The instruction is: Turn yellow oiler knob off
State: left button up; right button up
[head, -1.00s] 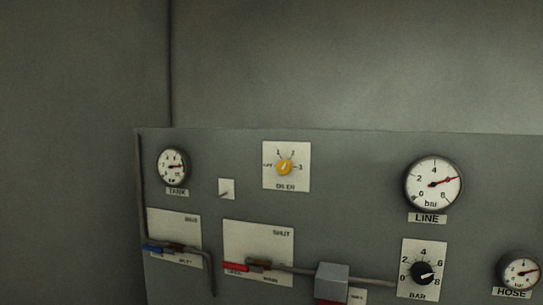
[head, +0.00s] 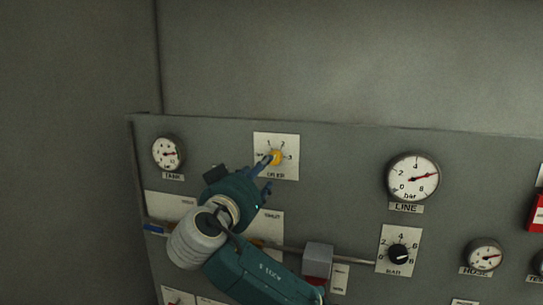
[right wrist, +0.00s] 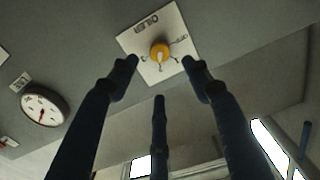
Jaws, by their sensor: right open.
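The yellow oiler knob (head: 276,157) sits on a white square plate (head: 290,142) marked OILER, on the upper part of the grey panel. In the right wrist view the yellow knob (right wrist: 160,50) appears between and just beyond the fingertips, with a pale pointer mark facing down in that picture. My right gripper (head: 267,176) is just below the knob in the head view. In the right wrist view my right gripper (right wrist: 160,72) has its fingers spread and nothing between them. I cannot tell whether a finger touches the plate or knob. My left gripper is out of view.
The TANK gauge (head: 167,154) is to the left and the LINE gauge (head: 413,176) to the right. My arm hides much of the valve plates below. The wall above is clear.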

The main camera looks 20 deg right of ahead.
aim_at(273, 161)
jog(key=p+x, duration=0.5)
jog(key=x, duration=0.5)
jog(key=shift+w+d+f, duration=0.1)
jog(key=shift+d, duration=0.05)
jog(key=c, duration=1)
jog(key=shift+f, duration=0.15)
jog(key=shift+c, duration=0.8)
